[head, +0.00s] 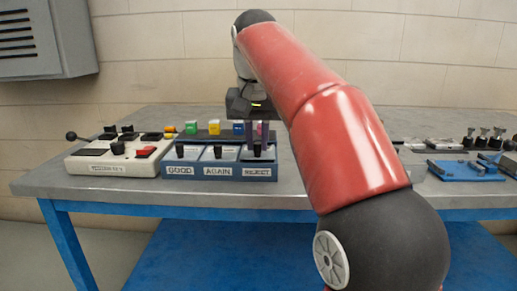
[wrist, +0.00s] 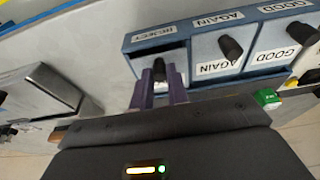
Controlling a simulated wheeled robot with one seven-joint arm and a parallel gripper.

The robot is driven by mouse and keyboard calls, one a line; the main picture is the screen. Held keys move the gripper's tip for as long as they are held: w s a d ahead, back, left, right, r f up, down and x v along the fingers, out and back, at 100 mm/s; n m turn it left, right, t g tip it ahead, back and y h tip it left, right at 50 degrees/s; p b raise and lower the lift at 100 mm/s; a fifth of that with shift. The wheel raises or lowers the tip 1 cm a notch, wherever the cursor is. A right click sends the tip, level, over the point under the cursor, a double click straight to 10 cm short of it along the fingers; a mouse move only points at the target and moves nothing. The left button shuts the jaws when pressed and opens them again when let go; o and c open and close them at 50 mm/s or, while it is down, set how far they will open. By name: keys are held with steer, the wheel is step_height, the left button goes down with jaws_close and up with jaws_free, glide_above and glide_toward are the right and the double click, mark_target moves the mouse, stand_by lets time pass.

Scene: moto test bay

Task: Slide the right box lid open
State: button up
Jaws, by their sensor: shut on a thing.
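A blue box with three bays stands on the bench, its front labelled GOOD, AGAIN and REJECT. The right box, labelled REJECT (head: 257,172), has a pale lid (head: 246,156) with a black knob (head: 257,150). My gripper (head: 257,143) is over this lid, pointing down, its purple fingers on either side of the knob. In the wrist view my gripper (wrist: 163,90) is shut on the knob (wrist: 159,69), and the REJECT label (wrist: 154,33) shows beyond. The fingers hide part of the lid. The GOOD lid (head: 180,153) and AGAIN lid (head: 217,153) look closed.
A white tester panel (head: 112,163) with knobs and switches stands left of the box. Coloured blocks, including a yellow one (head: 214,127) and a green one (head: 191,127), stand behind it. A blue fixture (head: 465,170) and metal parts lie at the right.

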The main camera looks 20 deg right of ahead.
steer(key=shift+w+d+r+p, duration=0.1)
steer(key=shift+w+d+p, duration=0.15)
steer(key=shift+w+p, duration=0.45)
steer(key=shift+w+d+r+p, duration=0.1)
steer(key=shift+w+d+p, duration=0.15)
steer(key=shift+w+p, duration=0.4)
steer(key=shift+w+d+f, duration=0.1)
steer(key=shift+w+d, duration=0.1)
steer(key=shift+w, duration=0.45)
steer(key=shift+w+d+f, duration=0.1)
steer(key=shift+w+d, duration=0.05)
steer(key=shift+w, duration=0.45)
steer(key=o, duration=0.7)
steer(key=shift+c, duration=0.2)
